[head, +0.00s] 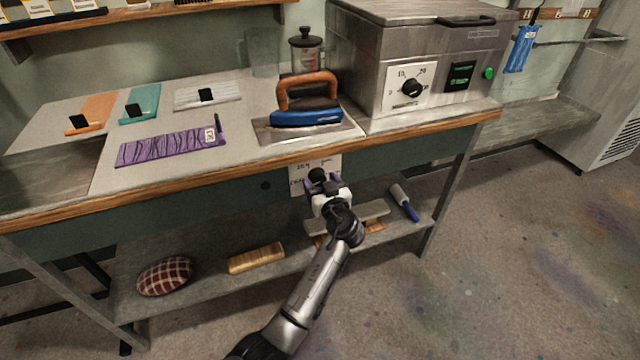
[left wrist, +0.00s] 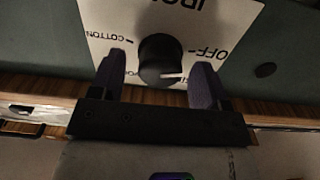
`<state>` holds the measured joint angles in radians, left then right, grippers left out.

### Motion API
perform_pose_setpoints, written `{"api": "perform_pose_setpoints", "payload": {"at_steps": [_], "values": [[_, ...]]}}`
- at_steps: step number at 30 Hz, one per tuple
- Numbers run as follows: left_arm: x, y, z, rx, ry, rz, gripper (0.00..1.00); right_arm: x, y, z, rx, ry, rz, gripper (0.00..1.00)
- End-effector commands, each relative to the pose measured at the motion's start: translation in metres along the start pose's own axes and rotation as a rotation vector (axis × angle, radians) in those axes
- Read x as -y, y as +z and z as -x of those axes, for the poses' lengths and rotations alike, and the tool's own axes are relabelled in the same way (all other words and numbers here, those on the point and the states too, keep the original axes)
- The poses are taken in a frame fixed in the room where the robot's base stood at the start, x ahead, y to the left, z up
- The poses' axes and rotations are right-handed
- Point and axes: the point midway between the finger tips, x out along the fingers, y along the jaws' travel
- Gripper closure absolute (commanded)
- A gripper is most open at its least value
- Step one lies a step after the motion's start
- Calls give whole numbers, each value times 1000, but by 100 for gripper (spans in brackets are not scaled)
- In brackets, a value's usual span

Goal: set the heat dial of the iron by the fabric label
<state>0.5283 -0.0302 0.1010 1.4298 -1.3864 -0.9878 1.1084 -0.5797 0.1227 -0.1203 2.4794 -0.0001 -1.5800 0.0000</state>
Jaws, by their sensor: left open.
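The iron (head: 306,118), blue with an orange-brown handle, rests on a metal plate on the bench. A pleated purple fabric (head: 160,147) lies to its left with a small white label (head: 210,135), too small to read. The black heat dial (head: 317,174) sits on a white plate on the bench front. In the left wrist view, the dial (left wrist: 160,60) has a white pointer mark toward partly hidden lettering between "OFF" and "COTTON", seen upside down. My left gripper (left wrist: 158,80) is open, its purple fingers on either side of the dial; contact is unclear. My right gripper is out of view.
A steel bath (head: 415,60) with its own black knob (head: 412,88) stands at the bench's right. Orange (head: 95,110), teal (head: 140,103) and pale (head: 207,95) swatches lie at the back left. The lower shelf (head: 215,275) holds a checked cushion (head: 165,276) and brushes.

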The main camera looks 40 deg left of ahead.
Motion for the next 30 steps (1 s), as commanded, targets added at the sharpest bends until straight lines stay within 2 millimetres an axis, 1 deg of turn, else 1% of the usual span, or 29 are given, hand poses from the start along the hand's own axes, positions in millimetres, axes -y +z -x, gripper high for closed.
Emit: {"api": "perform_pose_setpoints", "payload": {"at_steps": [4,14,27,29,30], "values": [[0,0,-6,0,-1,0,30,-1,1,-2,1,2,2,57],[0,0,-8,0,0,0,31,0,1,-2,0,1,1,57],[0,0,-7,1,0,0,73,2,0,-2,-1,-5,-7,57],[0,0,-7,1,0,0,79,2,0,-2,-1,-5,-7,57],[0,0,-7,1,0,0,79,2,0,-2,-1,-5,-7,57]]}}
